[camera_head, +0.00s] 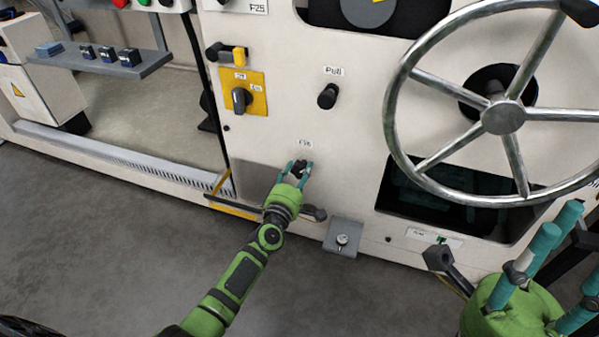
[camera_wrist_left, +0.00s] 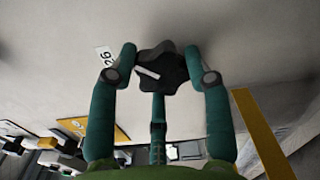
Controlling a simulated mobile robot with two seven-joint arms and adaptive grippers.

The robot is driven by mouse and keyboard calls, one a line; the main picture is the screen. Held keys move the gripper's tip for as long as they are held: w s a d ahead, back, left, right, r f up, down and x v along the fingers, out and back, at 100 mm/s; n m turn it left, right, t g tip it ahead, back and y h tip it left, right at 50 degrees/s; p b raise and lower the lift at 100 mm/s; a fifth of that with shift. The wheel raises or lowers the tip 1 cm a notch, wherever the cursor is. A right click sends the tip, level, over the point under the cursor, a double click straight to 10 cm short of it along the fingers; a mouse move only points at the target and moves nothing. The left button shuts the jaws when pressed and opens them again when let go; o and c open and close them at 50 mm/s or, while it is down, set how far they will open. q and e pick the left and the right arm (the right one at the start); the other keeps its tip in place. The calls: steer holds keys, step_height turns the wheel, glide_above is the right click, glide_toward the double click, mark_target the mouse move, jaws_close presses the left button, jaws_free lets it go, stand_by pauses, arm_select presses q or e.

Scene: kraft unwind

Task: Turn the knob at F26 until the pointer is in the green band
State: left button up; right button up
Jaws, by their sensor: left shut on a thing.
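The knob at F26 (camera_head: 302,167) is a small dark knob on the cream machine front, under a small label (camera_head: 305,143). In the left wrist view the knob (camera_wrist_left: 160,66) is black and lobed, with a white line pointing left and slightly up. My left gripper (camera_head: 297,169) is shut on it, with teal fingers on either side and a third finger below. A white strip (camera_head: 434,238) with a small green patch sits low on the panel; its pointer is too small to make out. My right gripper (camera_head: 566,255) is open and empty at lower right.
A large metal handwheel (camera_head: 503,117) stands out at the right. A black knob (camera_head: 328,96) marked Pull and a yellow-plated switch (camera_head: 241,98) are above the F26 knob. Grey floor (camera_head: 90,240) is clear at left.

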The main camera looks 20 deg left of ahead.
arm_select(q)
steer(key=shift+s+a+f, duration=0.1)
steer(key=shift+a+f, duration=0.3)
steer(key=shift+a, duration=0.2)
steer(key=o, duration=1.2)
steer(key=shift+a, duration=0.1)
steer(key=shift+d+r, duration=0.15)
steer(key=shift+d, duration=0.1)
steer(key=shift+s+d, duration=0.1)
steer(key=shift+s, duration=0.3)
steer(key=s, duration=1.1)
steer(key=shift+s+a, duration=0.1)
steer(key=shift+a, duration=0.2)
